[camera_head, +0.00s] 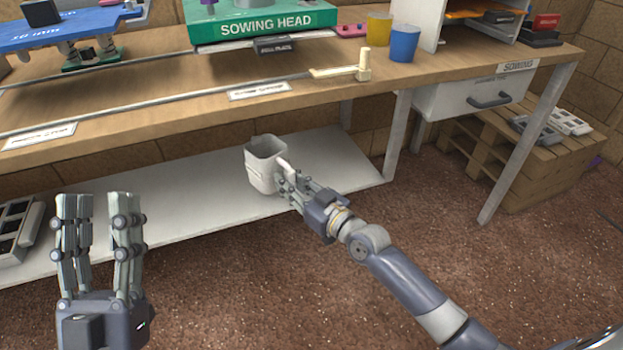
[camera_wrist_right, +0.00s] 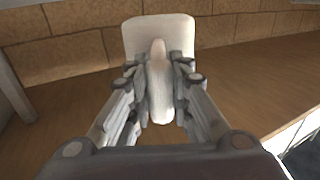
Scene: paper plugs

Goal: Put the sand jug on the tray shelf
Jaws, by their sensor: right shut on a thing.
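The white sand jug (camera_head: 262,172) is upright and open at the top, in front of or over the white lower shelf (camera_head: 190,200) under the bench. I cannot tell whether its base touches the shelf. My right gripper (camera_head: 286,181) is shut on the jug's handle, to the right of its body. In the right wrist view the handle (camera_wrist_right: 157,85) is between the fingers, with the jug's body (camera_wrist_right: 135,36) beyond. My left gripper (camera_head: 99,207) is open and empty at the lower left, fingers pointing up.
The wooden bench top (camera_head: 180,85) overhangs the shelf. Bench legs (camera_head: 397,135) stand at the shelf's right end. A wooden pallet stack (camera_head: 535,165) stands at right.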

